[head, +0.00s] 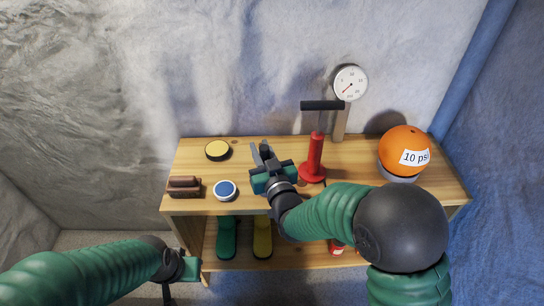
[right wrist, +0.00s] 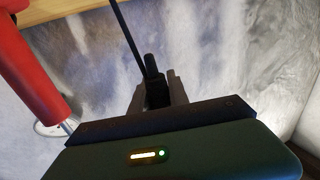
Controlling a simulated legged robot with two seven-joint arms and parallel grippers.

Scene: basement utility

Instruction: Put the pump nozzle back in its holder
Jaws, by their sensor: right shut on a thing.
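My right gripper (head: 262,153) is above the middle of the wooden bench top, left of the red pump (head: 315,158). In the right wrist view its fingers are shut on the black nozzle (right wrist: 152,83), and a thin black hose (right wrist: 126,28) runs up from there. The nozzle is hard to make out in the head view. The red pump barrel also shows in the right wrist view (right wrist: 28,72). The pump stands upright with a black handle (head: 322,105) on top. I cannot make out the nozzle's holder. My left gripper (head: 172,285) is low at the bench's front left; its jaws are unclear.
An orange ball (head: 400,143) labelled 10 psi sits at the right. A gauge (head: 350,83) stands on a post behind the pump. A yellow-topped tin (head: 217,150), a blue-lidded tin (head: 225,189) and a brown brush (head: 185,187) are left. Boots (head: 262,238) stand below.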

